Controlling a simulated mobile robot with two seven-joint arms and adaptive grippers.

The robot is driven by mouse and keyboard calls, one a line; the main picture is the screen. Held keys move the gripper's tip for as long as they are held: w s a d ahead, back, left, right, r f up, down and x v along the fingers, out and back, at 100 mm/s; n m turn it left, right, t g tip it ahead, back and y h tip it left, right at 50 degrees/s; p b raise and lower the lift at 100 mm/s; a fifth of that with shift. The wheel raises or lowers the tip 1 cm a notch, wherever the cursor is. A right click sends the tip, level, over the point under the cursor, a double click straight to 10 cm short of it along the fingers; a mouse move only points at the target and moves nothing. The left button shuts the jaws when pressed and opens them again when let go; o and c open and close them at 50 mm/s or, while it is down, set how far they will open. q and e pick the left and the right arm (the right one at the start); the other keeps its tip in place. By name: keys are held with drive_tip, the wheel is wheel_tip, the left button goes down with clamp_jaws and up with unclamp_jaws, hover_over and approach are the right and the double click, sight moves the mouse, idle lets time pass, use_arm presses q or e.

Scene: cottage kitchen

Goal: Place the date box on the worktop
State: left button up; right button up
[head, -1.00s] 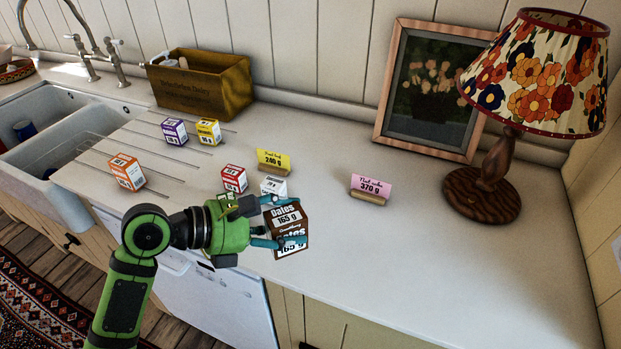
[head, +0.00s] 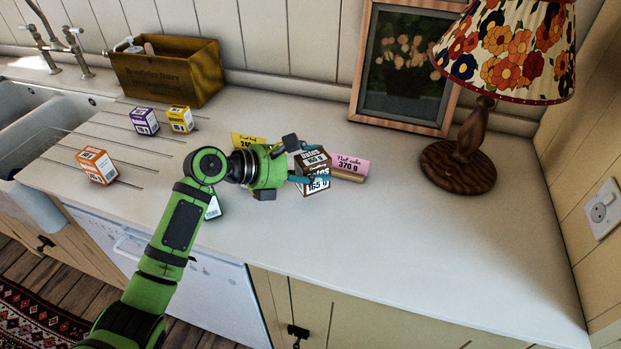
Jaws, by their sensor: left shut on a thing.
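The date box (head: 314,172) is a brown and white carton marked "Dates 165 g". My left gripper (head: 305,172) is shut on it, with its fingers along the box's sides. The box is over the middle of the white worktop (head: 370,260), just in front of the pink "Nut cake 370 g" card and partly covering it. I cannot tell whether its base touches the worktop. My right gripper is not in view.
A yellow card (head: 243,140) is partly behind my arm. Orange (head: 97,166), purple (head: 144,121) and yellow (head: 180,119) boxes stand on the left. A lamp (head: 458,165) stands right. The front right worktop is clear.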

use_arm(q)
drive_tip(key=shift+w+d+f, duration=0.1)
drive_tip(key=shift+w+f, duration=0.05)
drive_tip(key=shift+f, duration=1.95)
drive_tip(key=shift+f, duration=0.1)
drive_tip(key=o, duration=1.4)
drive_tip(key=v, duration=1.2)
drive_tip(key=shift+b, duration=0.3)
